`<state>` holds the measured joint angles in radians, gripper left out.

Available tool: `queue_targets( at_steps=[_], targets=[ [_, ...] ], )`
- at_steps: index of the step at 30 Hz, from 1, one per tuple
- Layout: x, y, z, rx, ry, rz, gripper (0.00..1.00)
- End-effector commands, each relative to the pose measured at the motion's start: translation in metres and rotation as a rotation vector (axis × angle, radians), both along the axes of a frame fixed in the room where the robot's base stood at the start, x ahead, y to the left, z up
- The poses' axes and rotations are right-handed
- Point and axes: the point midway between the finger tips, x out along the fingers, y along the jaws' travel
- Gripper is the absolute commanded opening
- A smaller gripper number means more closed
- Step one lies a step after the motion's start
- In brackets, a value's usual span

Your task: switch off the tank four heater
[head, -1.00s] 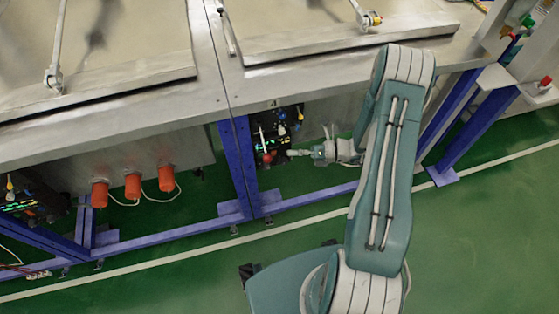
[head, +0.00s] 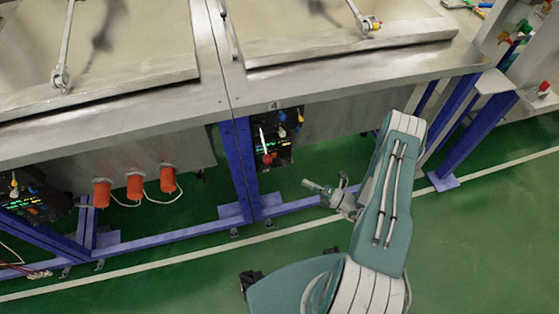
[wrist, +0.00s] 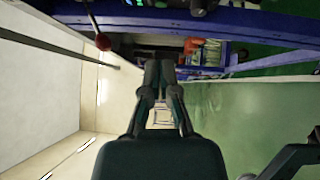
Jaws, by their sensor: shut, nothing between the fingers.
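The tank four control panel (head: 275,142) is a black box under the tabletop, below a small "4" label (head: 274,105). It carries a lever with a red ball (head: 267,158), a blue knob (head: 282,116), a yellow-tipped knob (head: 301,118) and small green lit displays. Which part is the heater switch I cannot tell. My gripper (head: 306,184) is shut and empty, to the right of and below the panel, apart from it. In the wrist view my closed fingers (wrist: 160,75) point ahead, and the red ball (wrist: 103,42) hangs at upper left.
Blue frame legs (head: 238,165) and a low blue rail (head: 300,203) stand around the panel. Several orange cylinders (head: 134,187) with white cables hang under the neighbouring tank. Another panel (head: 20,205) is at far left. Green floor (head: 480,230) is free at right.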

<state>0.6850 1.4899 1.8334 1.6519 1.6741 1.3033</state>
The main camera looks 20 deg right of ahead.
Motion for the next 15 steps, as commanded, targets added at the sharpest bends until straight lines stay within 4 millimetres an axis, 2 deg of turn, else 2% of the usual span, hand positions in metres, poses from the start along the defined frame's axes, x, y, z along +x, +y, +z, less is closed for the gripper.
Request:
queue_targets(
  at_steps=[5, 15],
  targets=[
    [0.008, 0.008, 0.001, -0.001, -0.001, 0.004, 0.00],
    [0.048, 0.051, 0.006, -0.002, -0.001, 0.007, 0.00]
  ],
)
